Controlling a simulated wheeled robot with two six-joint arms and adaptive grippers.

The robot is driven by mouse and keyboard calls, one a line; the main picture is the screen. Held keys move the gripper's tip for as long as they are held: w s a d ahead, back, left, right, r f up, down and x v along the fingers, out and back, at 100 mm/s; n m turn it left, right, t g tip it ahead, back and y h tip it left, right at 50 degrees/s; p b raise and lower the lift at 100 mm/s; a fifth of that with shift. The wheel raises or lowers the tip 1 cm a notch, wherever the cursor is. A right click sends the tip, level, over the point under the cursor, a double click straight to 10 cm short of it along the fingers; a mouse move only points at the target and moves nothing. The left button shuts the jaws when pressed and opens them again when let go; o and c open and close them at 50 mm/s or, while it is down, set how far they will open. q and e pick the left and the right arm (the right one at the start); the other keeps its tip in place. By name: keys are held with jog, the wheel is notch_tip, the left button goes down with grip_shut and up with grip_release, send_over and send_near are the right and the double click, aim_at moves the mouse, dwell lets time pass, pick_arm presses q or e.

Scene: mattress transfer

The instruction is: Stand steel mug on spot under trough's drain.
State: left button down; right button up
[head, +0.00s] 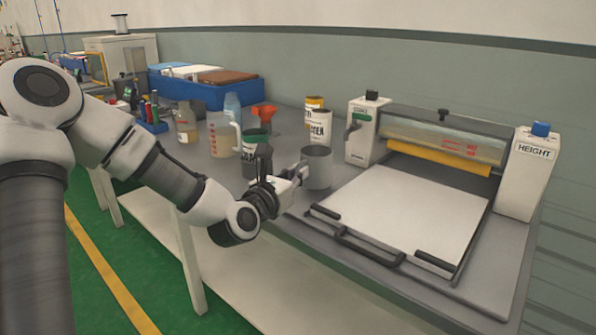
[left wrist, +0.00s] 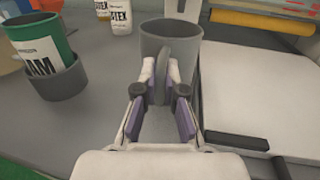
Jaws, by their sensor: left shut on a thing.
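The steel mug (head: 317,166) is a plain grey cup standing upright at the left of the flat-bed machine. It also shows in the left wrist view (left wrist: 178,38), with its handle facing my wrist. My left gripper (head: 298,173) is shut on the handle; in the left wrist view the two fingers (left wrist: 162,80) pinch it from both sides. I cannot tell whether the mug's base touches the table. A trough-like part (head: 440,138) spans the machine above a yellow strip. I cannot make out its drain or a marked spot. My right gripper is not in view.
The machine's white bed (head: 410,212) lies right of the mug, with a dark front handle. A green can (left wrist: 42,50) sits in a grey holder (left wrist: 60,80) to the left. Labelled cans (head: 318,127), a measuring jug (head: 221,135) and a blue crate (head: 205,92) stand behind.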

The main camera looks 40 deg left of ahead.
aim_at(307, 182)
pick_arm(q)
jog(key=w+f+b, duration=0.1)
jog(key=w+f, duration=0.1)
jog(key=shift+w+d+b, duration=0.3)
jog(key=shift+w+b, duration=0.05)
jog(key=shift+w, duration=0.05)
jog(key=shift+w+d+b, duration=0.1)
jog(key=shift+w+b, duration=0.5)
jog(key=shift+w, duration=1.75)
jog(key=shift+w+d+r, duration=0.1)
jog(key=shift+w, duration=1.35)
jog(key=shift+s+f+b, duration=0.1)
jog(key=shift+f+b, duration=0.35)
jog(key=shift+b, duration=0.15)
